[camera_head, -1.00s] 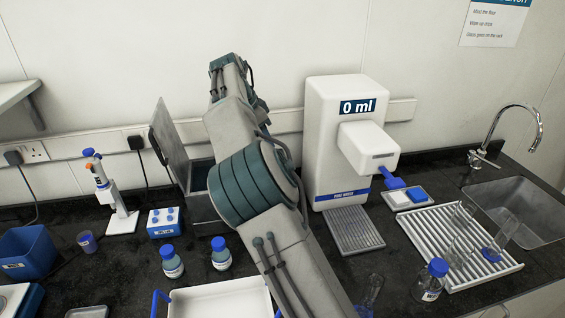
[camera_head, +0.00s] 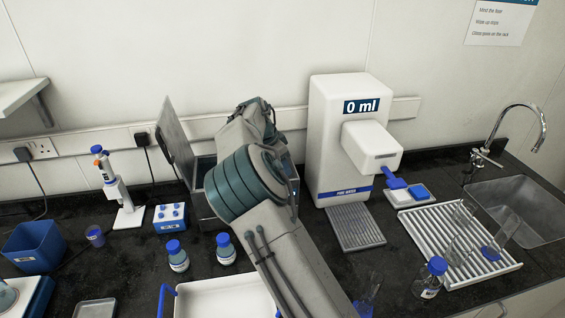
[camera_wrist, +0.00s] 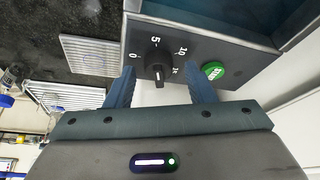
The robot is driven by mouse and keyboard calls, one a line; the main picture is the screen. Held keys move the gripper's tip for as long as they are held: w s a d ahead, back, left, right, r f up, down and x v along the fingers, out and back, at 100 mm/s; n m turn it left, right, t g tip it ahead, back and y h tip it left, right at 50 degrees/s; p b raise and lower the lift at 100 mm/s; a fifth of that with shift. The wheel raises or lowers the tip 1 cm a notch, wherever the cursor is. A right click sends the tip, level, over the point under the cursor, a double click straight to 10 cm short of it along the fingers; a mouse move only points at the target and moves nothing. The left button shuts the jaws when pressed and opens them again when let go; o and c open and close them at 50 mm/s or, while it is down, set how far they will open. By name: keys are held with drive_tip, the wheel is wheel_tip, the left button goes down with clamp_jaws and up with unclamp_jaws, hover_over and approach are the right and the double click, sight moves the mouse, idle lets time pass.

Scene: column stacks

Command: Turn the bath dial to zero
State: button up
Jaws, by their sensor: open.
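The dial and gripper are hidden there.
A green button (camera_wrist: 213,71) sits right of the dial. The white water dispenser (camera_head: 333,150) reading 0 ml stands right of my arm. Blue-capped bottles (camera_head: 178,260), a blue tube block (camera_head: 170,218) and a pipette stand (camera_head: 127,215) are to the left.

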drive_tip(key=c, duration=1)
drive_tip(key=shift+o, duration=0.2)
drive_tip(key=shift+d, duration=0.1)
drive_tip(key=shift+n+b, duration=0.3)
drive_tip(key=shift+b, duration=0.1)
drive_tip(key=n+t+b, duration=0.1)
drive_tip(key=n+b, duration=0.1)
drive_tip(key=b, duration=0.1)
drive_tip(key=shift+f+y, duration=0.15)
drive_tip(key=shift+y, duration=0.25)
drive_tip(key=n+y+b, duration=0.1)
drive_tip(key=n+b, duration=0.2)
drive_tip(key=n, duration=0.1)
drive_tip(key=shift+s+d+t, duration=0.1)
drive_tip(key=shift+t, duration=0.3)
drive_tip(key=n+b, duration=0.1)
drive_tip(key=n+y+b, duration=0.1)
drive_tip(key=n, duration=0.1)
drive_tip(key=shift+d+r+n+y, duration=0.1)
drive_tip(key=shift+r+n+y, duration=0.1)
drive_tip(key=shift+n+y, duration=0.1)
drive_tip(key=shift+r+n+y+b, duration=0.1)
drive_tip(key=shift+n+y+b, duration=0.55)
drive_tip(key=shift+n, duration=1.25)
